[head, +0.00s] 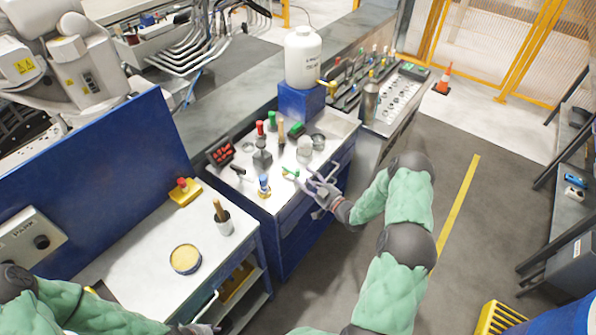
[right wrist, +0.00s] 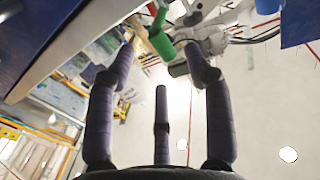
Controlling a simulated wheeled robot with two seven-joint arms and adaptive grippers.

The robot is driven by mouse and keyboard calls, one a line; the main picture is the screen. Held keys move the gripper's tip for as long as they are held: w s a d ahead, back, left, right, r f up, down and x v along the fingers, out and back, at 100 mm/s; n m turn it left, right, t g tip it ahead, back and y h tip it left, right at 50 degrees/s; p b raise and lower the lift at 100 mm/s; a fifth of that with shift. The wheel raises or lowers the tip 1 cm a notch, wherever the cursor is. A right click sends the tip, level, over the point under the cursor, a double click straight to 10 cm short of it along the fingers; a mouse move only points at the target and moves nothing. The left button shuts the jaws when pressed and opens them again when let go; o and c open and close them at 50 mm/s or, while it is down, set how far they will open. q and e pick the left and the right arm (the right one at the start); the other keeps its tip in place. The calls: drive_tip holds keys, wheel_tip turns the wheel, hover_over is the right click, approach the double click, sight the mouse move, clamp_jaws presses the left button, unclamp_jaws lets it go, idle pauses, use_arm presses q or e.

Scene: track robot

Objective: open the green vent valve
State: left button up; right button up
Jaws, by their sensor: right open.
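The green vent valve (head: 291,173) lies near the front right edge of the blue-sided bench top. In the right wrist view its green handle (right wrist: 161,38) shows at the top, beyond my fingertips, with a pale yellowish fitting beside it. My right gripper (head: 318,187) is open just right of the valve, its fingers pointing towards it. In the right wrist view the three fingers of the right gripper (right wrist: 168,62) are spread and empty, apart from the handle. My left gripper (head: 195,328) is only partly in view at the bottom edge; its fingers cannot be made out.
A white tank (head: 302,58) stands on a blue block behind the valve. A blue-topped fitting (head: 264,186) stands left of it, with several small red and green items behind. A lower bench holds a round yellow dish (head: 185,259) and a cup (head: 222,220). Right of the bench is open floor.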

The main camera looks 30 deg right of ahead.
sight(299, 175)
drive_tip(key=shift+w+a, duration=0.25)
drive_tip(key=shift+w, duration=1.05)
drive_tip(key=shift+w+a, duration=0.25)
drive_tip(key=shift+w, duration=1.05)
clamp_jaws()
